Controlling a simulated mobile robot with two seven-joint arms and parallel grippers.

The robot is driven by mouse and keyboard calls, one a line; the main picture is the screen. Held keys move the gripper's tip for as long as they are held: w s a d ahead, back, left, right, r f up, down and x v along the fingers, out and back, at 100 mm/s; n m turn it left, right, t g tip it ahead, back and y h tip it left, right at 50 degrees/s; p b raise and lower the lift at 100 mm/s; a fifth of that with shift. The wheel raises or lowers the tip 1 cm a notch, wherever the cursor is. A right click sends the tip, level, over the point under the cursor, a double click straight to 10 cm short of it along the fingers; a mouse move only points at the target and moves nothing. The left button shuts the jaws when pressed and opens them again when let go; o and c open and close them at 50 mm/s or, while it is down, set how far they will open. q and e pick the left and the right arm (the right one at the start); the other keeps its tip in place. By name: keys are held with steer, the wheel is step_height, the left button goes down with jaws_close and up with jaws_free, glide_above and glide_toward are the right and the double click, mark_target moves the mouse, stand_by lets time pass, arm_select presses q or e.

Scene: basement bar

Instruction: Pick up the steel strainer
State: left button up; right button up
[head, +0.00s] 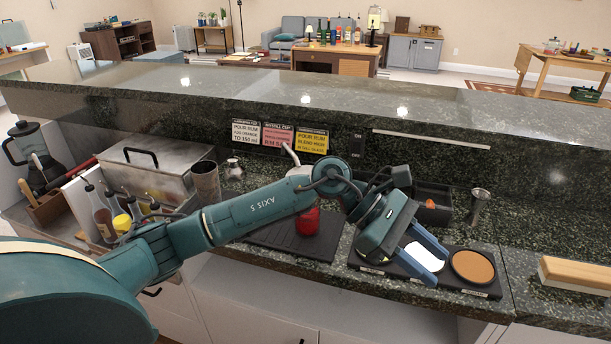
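My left arm reaches across from the left, and my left gripper (437,268) points down over the black tray (395,272) at the right of the counter. Its two blue fingers are apart, with part of a white disc (424,264) showing between them. I see nothing held between them. I cannot make out the steel strainer for certain; my arm and gripper hide part of the counter. A steel jigger-like cup (478,207) stands behind the tray, to the right of the gripper. My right gripper is out of view.
An orange-brown disc (473,266) lies in the tray. A red object (307,222) stands on a dark mat behind my forearm. Bottles (100,214), a steel box (160,172) and a steel tumbler (206,182) crowd the left. A raised stone ledge (300,100) runs behind. A wooden block (575,274) lies right.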

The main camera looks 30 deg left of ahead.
arm_select(q)
steer(key=w+a+r+m+t+y, duration=0.2)
steer(key=w+a+m+y, duration=0.35)
steer(key=a, duration=0.55)
steer(key=n+t+y, duration=0.1)
steer(key=t+y, duration=0.1)
steer(key=y, duration=0.8)
glide_toward(291, 151)
steer(key=x, duration=0.5)
steer(key=shift+d+f, duration=0.35)
steer(key=shift+a+p+x, duration=0.2)
steer(key=shift+p+x, duration=0.2)
steer(key=shift+x, duration=0.95)
steer(key=shift+a+p+x, duration=0.15)
steer(key=shift+p+x, duration=0.25)
steer(key=shift+x, duration=0.9)
steer(key=shift+w+r, duration=0.15)
steer(key=shift+c, duration=0.5)
jaws_close()
